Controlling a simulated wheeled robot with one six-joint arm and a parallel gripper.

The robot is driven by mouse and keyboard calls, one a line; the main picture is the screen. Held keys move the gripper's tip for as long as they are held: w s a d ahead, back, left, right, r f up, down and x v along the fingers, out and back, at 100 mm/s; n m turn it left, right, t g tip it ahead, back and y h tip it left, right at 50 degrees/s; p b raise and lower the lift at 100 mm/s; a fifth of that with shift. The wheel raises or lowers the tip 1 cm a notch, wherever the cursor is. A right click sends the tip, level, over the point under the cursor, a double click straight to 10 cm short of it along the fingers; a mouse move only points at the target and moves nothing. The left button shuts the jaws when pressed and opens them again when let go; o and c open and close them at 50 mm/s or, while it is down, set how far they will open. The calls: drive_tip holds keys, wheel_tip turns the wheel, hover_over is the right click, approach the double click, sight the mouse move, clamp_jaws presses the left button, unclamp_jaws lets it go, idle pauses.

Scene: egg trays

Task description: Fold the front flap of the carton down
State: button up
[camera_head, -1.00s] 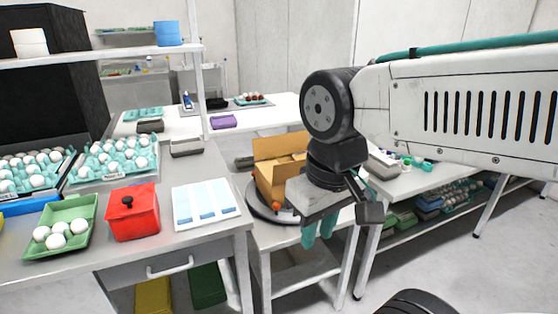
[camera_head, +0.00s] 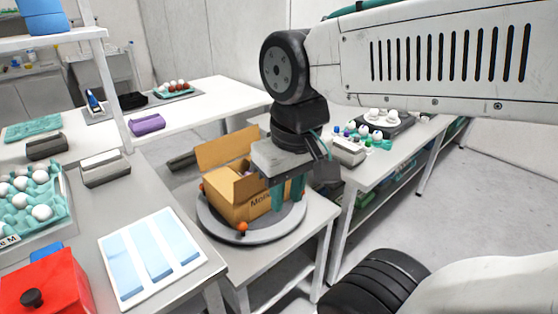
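The carton (camera_head: 240,208) is an open brown cardboard box with printed lettering on its side. It stands on a round grey turntable (camera_head: 222,230) on a small white table. One tall flap (camera_head: 222,150) stands up at the back left. My gripper's body hides the carton's right part and any flap there.
Orange knobs (camera_head: 242,227) sit at the turntable's rim. The left counter holds a blue-and-white panel (camera_head: 152,258), a red box (camera_head: 48,285) and an egg tray (camera_head: 35,215). A right table (camera_head: 365,172) carries small items. Open floor lies at the right.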

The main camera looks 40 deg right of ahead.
drive_tip(key=w+d+f+m, duration=0.1)
drive_tip(key=w+d+m, duration=0.25)
drive_tip(key=w, duration=0.35)
drive_tip(key=w+d+f+m, duration=0.1)
drive_tip(key=w+d+m, duration=0.2)
drive_tip(key=w+m, duration=0.3)
drive_tip(key=w+d+f+m, duration=0.8)
drive_tip(key=w+d, duration=0.3)
drive_tip(key=w, duration=0.1)
drive_tip(key=shift+n+t, duration=0.25)
drive_tip(key=shift+t, duration=0.05)
drive_tip(key=f, duration=0.5)
drive_tip(key=w+f, duration=0.1)
drive_tip(key=f, duration=0.1)
drive_tip(key=shift+w+a+f, duration=0.1)
drive_tip(key=shift+a+f, duration=0.15)
drive_tip(key=shift+a, duration=0.05)
clamp_jaws()
